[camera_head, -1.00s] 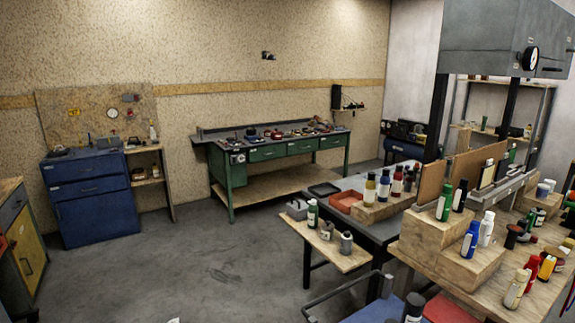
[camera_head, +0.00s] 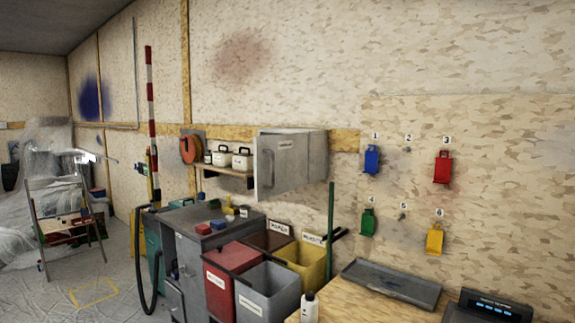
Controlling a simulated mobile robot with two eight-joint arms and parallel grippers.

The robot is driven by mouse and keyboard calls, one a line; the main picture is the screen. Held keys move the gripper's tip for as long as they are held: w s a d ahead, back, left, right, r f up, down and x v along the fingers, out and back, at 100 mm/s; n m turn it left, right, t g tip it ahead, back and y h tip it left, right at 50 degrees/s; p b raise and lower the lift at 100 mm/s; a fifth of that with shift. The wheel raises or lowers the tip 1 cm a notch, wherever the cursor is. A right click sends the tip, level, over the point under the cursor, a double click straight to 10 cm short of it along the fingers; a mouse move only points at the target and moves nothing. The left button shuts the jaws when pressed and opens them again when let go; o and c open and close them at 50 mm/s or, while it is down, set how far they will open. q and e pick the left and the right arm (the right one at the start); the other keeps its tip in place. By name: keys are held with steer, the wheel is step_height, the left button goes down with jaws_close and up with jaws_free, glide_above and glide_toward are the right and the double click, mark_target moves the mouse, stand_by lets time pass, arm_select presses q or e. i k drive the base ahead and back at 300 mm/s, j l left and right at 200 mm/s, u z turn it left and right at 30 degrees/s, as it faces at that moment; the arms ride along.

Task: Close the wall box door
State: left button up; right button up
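The grey wall box (camera_head: 318,158) is mounted on the wall near the middle of the head view, right of a small shelf. Its door (camera_head: 285,165) bears a white label and has a handle near its left edge. The door's left edge looks nearer to me than its right edge, so it appears swung out from the box. How wide the gap is, I cannot tell, and the inside is hidden. Neither of my grippers is in view.
Below the box stand a red bin (camera_head: 228,283), a grey bin (camera_head: 268,295), a yellow bin (camera_head: 305,262) and a grey cabinet (camera_head: 190,240). A wooden bench (camera_head: 355,303) is at front right. Sheeted floor (camera_head: 65,292) is open at front left.

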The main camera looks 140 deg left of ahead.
mark_target(280, 161)
steer(key=u, duration=1.2)
steer(key=i+u, duration=0.1)
steer(key=u, duration=1.05)
steer(key=l+u, duration=0.1)
steer(key=u, duration=0.5)
steer(key=l+u, duration=0.1)
steer(key=u, duration=1.1)
steer(key=l+u, duration=0.15)
steer(key=u, duration=0.4)
